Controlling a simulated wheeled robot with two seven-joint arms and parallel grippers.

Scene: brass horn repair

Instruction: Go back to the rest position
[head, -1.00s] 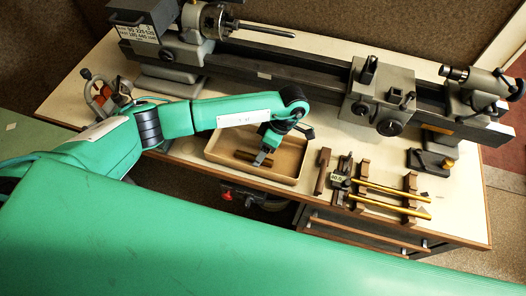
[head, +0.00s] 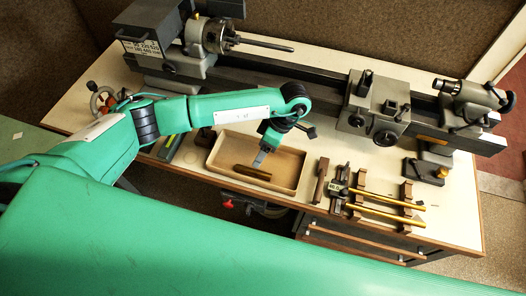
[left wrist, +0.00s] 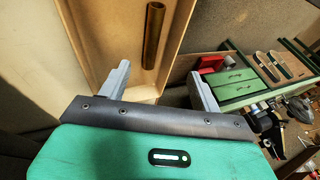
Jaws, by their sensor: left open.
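My left gripper (head: 260,158) is open and empty, pointing down over the shallow tan tray (head: 240,183). A short brass tube (head: 252,172) lies on the tray floor, just in front of the fingertips and apart from them. In the left wrist view, my left gripper's two grey fingers (left wrist: 160,84) are spread wide with nothing between them. The brass tube (left wrist: 154,35) lies beyond them in the tray. My right gripper is not in view.
A lathe (head: 310,85) runs along the back of the bench. Right of the tray, two thin brass rods (head: 385,205) rest on brown wooden supports, with a caliper-like tool (head: 338,185) beside them. A red-handled item (head: 100,95) stands at the bench's left end.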

